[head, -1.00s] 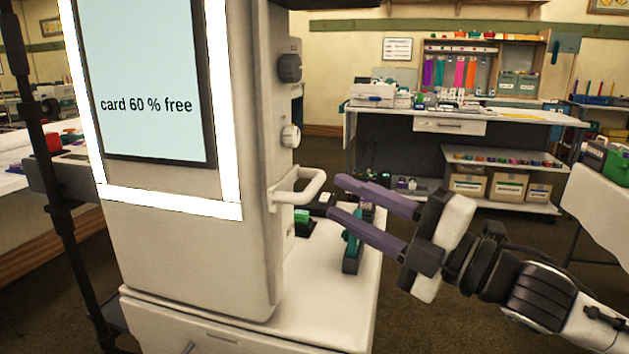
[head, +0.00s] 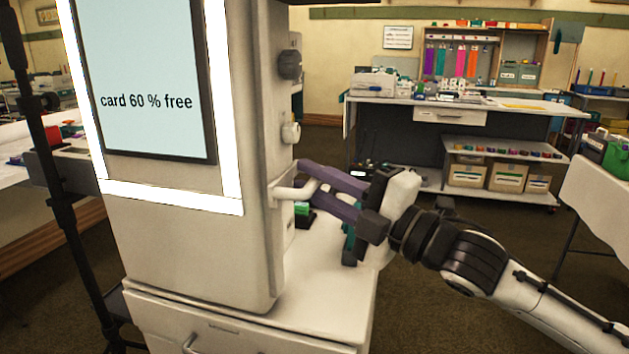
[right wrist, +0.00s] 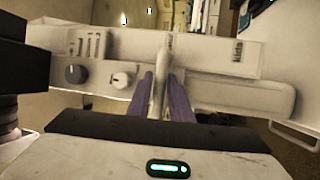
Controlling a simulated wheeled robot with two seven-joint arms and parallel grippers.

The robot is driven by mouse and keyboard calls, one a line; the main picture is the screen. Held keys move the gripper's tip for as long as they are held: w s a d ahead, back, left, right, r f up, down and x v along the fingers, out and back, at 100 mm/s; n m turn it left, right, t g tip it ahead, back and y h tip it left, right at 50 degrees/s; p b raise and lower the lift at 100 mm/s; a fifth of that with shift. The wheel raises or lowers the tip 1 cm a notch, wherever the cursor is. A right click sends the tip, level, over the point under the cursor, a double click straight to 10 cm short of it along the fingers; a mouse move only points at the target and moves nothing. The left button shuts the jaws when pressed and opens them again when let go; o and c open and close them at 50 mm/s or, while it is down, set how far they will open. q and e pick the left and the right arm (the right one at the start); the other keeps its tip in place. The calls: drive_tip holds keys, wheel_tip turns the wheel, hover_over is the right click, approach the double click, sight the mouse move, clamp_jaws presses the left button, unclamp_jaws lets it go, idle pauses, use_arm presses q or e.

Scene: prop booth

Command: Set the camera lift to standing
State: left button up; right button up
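The camera booth (head: 190,265) stands upright at left with a lit screen frame and a display (head: 150,60) reading "card 60 % free". A white loop handle (head: 287,193) sticks out from its right side. My right gripper (head: 312,185) has one purple finger on each side of the handle, and its outer end is hidden by them. In the right wrist view the handle bar (right wrist: 160,78) lies between the fingers (right wrist: 162,95) with little gap, so the gripper looks shut on it. My left gripper is out of view.
Two knobs sit above the handle, a dark one (head: 289,64) and a pale one (head: 290,131). Small green and teal items stand on the white cabinet top (head: 315,310) beside the booth. A craft bench (head: 470,105) with shelves is behind.

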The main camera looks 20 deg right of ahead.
sight(287, 84)
clamp_jaws()
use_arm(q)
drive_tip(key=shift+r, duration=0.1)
